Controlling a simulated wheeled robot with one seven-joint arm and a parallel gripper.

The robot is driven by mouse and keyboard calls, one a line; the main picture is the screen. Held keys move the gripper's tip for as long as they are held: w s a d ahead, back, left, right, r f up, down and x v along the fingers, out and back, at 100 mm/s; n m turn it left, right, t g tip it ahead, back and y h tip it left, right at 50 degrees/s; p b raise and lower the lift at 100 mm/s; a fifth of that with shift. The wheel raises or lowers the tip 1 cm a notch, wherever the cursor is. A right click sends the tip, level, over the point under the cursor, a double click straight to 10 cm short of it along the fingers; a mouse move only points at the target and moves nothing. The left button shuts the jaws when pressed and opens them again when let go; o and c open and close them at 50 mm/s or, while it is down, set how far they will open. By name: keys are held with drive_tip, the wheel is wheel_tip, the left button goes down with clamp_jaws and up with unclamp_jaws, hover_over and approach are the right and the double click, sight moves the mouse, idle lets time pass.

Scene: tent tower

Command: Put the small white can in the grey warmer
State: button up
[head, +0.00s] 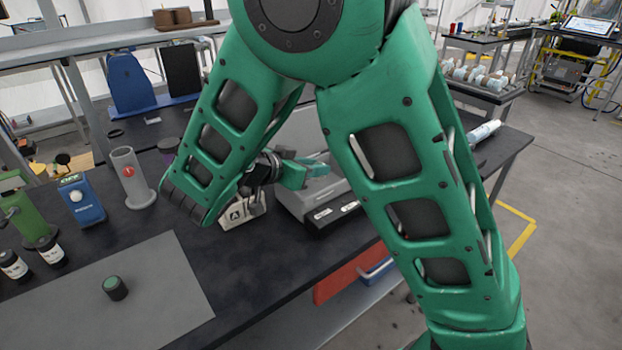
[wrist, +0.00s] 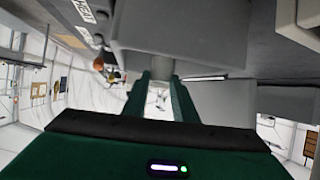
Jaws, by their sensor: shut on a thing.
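The grey warmer (head: 290,200) is a box with small white labels on its front, on the dark table behind my arm. It is partly hidden by my arm. In the wrist view its grey body (wrist: 190,40) fills the upper middle, close in front of the fingers. My gripper (head: 312,168) is at the warmer, seemingly over its top.
A block marked A (head: 238,214) stands left of the warmer. A grey upright tube (head: 130,175) and a blue box (head: 82,200) stand further left. A green-topped dark can (head: 115,288) is on the grey mat (head: 165,310). A white bottle (head: 485,131) lies at the right. The front table middle is clear.

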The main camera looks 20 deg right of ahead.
sight(315, 179)
drive_tip(key=shift+f, duration=1.7)
drive_tip(key=o, duration=0.7)
drive_tip(key=shift+f, duration=0.1)
drive_tip(key=shift+o, duration=0.2)
drive_tip(key=shift+s+a+r, duration=0.1)
drive_tip(key=shift+a+r, duration=0.1)
drive_tip(key=v, duration=1.1)
drive_tip(key=shift+s+a, duration=0.15)
drive_tip(key=shift+a, duration=0.15)
